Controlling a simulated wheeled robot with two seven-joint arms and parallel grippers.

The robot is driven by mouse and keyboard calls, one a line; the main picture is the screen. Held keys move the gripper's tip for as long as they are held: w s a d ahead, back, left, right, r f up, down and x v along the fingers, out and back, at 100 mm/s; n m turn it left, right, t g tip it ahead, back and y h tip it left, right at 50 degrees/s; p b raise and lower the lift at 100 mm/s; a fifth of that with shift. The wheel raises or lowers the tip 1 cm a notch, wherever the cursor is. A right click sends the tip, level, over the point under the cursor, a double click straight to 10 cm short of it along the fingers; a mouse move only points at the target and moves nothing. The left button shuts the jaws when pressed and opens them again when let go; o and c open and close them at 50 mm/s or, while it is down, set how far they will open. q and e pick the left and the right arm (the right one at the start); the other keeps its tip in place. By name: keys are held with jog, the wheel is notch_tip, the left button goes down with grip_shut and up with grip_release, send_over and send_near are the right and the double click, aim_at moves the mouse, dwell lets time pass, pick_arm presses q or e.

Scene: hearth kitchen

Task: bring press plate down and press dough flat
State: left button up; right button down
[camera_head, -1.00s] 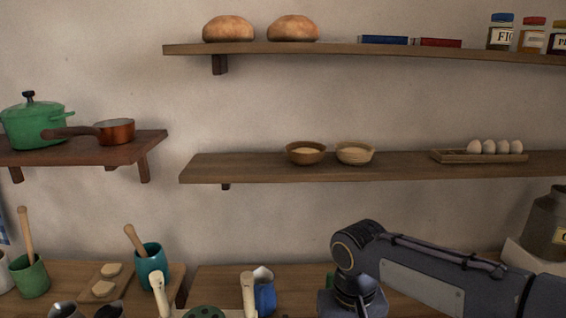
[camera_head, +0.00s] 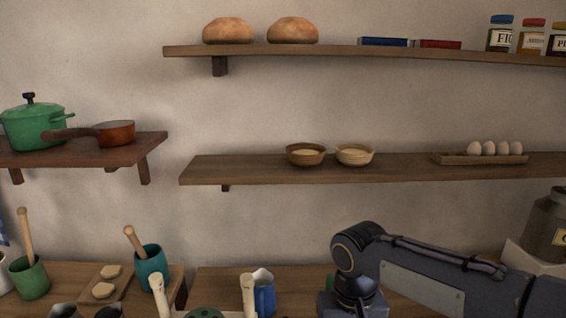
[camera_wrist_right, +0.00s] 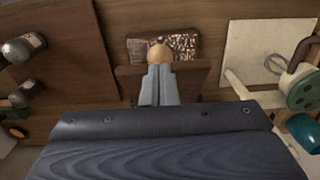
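My right arm comes in from the right in the head view; its gripper is below that frame. In the right wrist view my right gripper (camera_wrist_right: 160,74) has its two fingers close together, with a round tan knob (camera_wrist_right: 160,53) at the tips; they look shut on it. A brown wooden plate or block (camera_wrist_right: 193,79) lies behind the fingers and looks like the press plate. Whether it joins the knob is hidden. A dark, mottled block (camera_wrist_right: 184,46) is just beyond it. I cannot make out dough under the plate. My left gripper is in neither view.
In the head view a teal crock (camera_head: 151,268) and a blue jug (camera_head: 264,295) stand on the counter.

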jog(key=shift+f, duration=0.2)
dwell(0.4)
jog(key=shift+f+b, duration=0.55)
jog(key=shift+f, duration=0.05)
jog(key=shift+f+b, duration=0.4)
jog(key=shift+f, duration=0.25)
jog(key=shift+s+f+b, duration=0.8)
jog(key=shift+f+b, duration=0.15)
jog(key=shift+f, duration=0.2)
dwell(1.3)
jog(key=shift+s+d+f+b, duration=0.1)
jog(key=shift+s+f+b, duration=0.2)
jog(key=shift+f+b, duration=0.25)
jog(key=shift+s+a+f+b, duration=0.1)
jog(key=shift+s+f+b, duration=0.25)
jog(key=shift+f, duration=0.3)
jog(key=shift+s+d+f+b, duration=0.1)
jog(key=shift+s+f+b, duration=0.15)
jog(key=shift+f+b, duration=0.3)
dwell(2.0)
